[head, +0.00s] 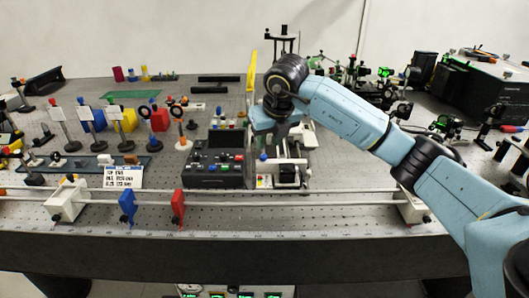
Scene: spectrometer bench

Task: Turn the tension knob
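My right arm comes in from the right, and its gripper (277,132) points down over a small light-coloured device (288,178) on the bench. The gripper's fingertips are too small and too covered to tell whether they are apart or touching anything. A small blue knob (263,157) shows on the left of this device, just below the gripper. I cannot tell which knob is the tension knob; part of the device is hidden behind my gripper. My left gripper is not in view.
A dark control box (216,170) with coloured knobs stands just left of the device. A rail (330,201) with blue (127,206) and red (178,207) holders runs along the front. Several mounted optics stand at left. A black box (485,85) stands back right.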

